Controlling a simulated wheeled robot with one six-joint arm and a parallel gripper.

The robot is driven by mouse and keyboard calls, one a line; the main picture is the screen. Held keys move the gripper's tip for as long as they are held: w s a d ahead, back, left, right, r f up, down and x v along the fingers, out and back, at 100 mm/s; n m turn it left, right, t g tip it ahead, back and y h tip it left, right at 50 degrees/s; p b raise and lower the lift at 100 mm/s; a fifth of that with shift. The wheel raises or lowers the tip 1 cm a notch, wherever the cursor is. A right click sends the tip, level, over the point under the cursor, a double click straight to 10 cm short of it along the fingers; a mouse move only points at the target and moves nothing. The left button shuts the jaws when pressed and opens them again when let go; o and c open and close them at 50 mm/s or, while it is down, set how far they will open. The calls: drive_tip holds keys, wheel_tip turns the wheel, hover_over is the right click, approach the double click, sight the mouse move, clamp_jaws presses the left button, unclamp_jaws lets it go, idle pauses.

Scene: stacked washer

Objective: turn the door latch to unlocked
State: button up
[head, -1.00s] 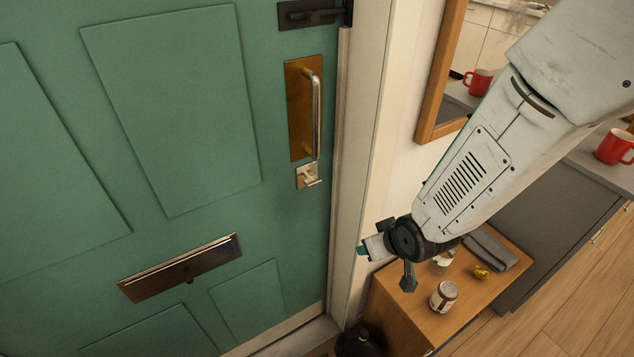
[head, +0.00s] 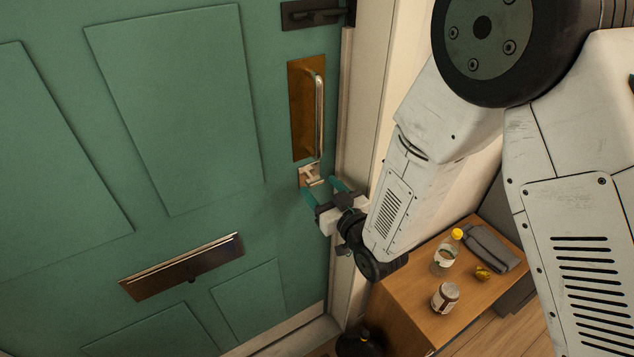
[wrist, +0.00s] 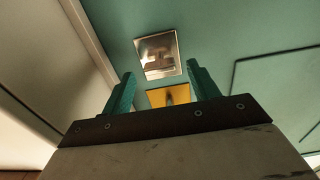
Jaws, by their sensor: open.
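The door latch (head: 312,174) is a small metal plate with a raised thumb-turn, just below the pull handle on the green door (head: 190,120). In the wrist view the latch (wrist: 158,54) shows beyond the fingertips, between them and a little above. My gripper (head: 324,190) is open and empty, just below and right of the latch in the head view, with its green fingers pointing at the door. In the wrist view my gripper (wrist: 161,86) has its fingers spread on either side. The fingers appear apart from the latch, though the exact gap is hard to tell.
The pull handle (head: 319,115) on its brass plate (head: 302,110) is right above the latch. A dark bolt (head: 312,14) is at the top and a letter slot (head: 182,267) lower left. The door frame (head: 352,130) is close by. A wooden cabinet (head: 400,305) holds a bottle and jar.

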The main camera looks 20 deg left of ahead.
sight(317, 184)
drive_tip(key=shift+x, duration=1.55)
drive_tip(key=c, duration=1)
